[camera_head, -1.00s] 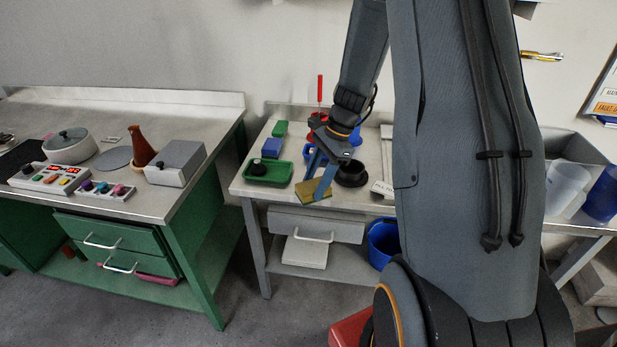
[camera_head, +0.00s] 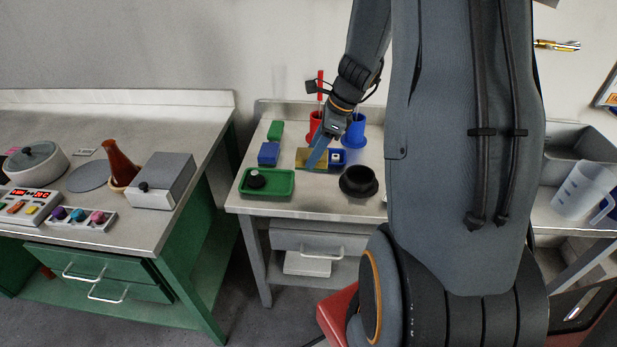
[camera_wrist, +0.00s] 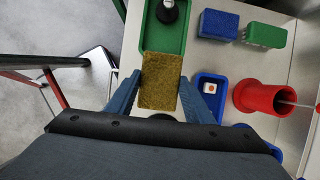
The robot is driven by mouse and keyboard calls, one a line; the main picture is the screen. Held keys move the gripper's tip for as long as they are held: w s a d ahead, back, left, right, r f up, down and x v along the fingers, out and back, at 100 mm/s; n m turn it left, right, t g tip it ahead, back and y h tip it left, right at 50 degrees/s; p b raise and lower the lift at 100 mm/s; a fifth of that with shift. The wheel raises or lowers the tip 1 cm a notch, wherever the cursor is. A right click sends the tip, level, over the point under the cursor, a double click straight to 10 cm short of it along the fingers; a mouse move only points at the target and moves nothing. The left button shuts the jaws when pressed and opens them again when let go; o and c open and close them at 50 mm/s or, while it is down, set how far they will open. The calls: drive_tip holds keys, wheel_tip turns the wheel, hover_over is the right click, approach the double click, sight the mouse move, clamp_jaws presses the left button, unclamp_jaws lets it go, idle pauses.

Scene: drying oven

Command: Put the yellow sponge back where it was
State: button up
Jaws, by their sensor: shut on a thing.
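The yellow sponge (camera_head: 311,158) is between the blue fingers of my gripper (camera_head: 319,156), over the small table, left of a small blue tray. In the wrist view the sponge (camera_wrist: 160,82) lies between the two fingertips (camera_wrist: 158,88), with its far end overlapping the near edge of the green tray. My gripper is shut on it. In the head view my gripper hides part of the sponge's right side. I cannot tell whether the sponge touches the tabletop.
A green tray (camera_head: 284,190) with a black-knobbed object stands in front. A blue sponge (camera_head: 268,154) and green sponge (camera_head: 275,131) are at the left. A black bowl (camera_head: 358,182), red holder (camera_head: 314,126), blue holder (camera_head: 356,130) and small blue tray (camera_head: 352,158) stand nearby.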

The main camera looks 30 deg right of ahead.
sight(316, 166)
wheel_tip(316, 166, down, 5)
drive_tip(key=shift+s+d+f+p, duration=0.1)
drive_tip(key=shift+d+f+p, duration=0.1)
drive_tip(key=shift+p, duration=0.2)
drive_tip(key=shift+f+p, duration=0.3)
drive_tip(key=shift+f, duration=1.65)
drive_tip(key=shift+a, duration=0.1)
drive_tip(key=shift+f, duration=0.15)
drive_tip(key=o, duration=1)
